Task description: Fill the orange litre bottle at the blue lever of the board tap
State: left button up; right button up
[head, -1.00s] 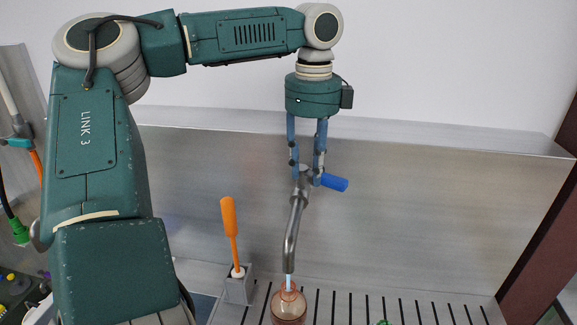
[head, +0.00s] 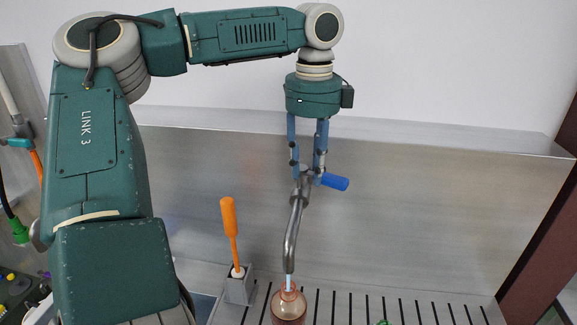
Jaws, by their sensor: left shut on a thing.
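The board tap (head: 292,232) is a bent metal pipe in front of the steel backsplash. Its blue lever (head: 335,182) points right. My left gripper (head: 306,176) points down at the tap's top, shut on the lever at its inner end. A pale stream of water (head: 289,282) runs from the spout down into the neck of the orange bottle (head: 289,305). The bottle is see-through and stands upright under the spout; its lower part is cut off by the picture's edge. The water level inside is not clear. My right gripper is not in view.
An orange-handled brush (head: 230,218) stands in a grey holder (head: 239,288) left of the bottle. A slotted drain board (head: 410,307) runs right of the bottle, mostly clear, with a small green thing (head: 382,322) at the lower edge. A dark red post (head: 543,225) stands far right.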

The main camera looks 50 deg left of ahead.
pick_arm(q)
jog(key=n, duration=0.2)
jog(key=w+n, duration=0.1)
jog(key=n, duration=0.2)
jog(key=shift+a, duration=0.15)
jog(key=o, duration=0.9)
jog(key=shift+c, duration=0.2)
jog(key=o, duration=0.4)
notch_tip(320, 180, up, 12)
jog(key=shift+w+f, duration=0.1)
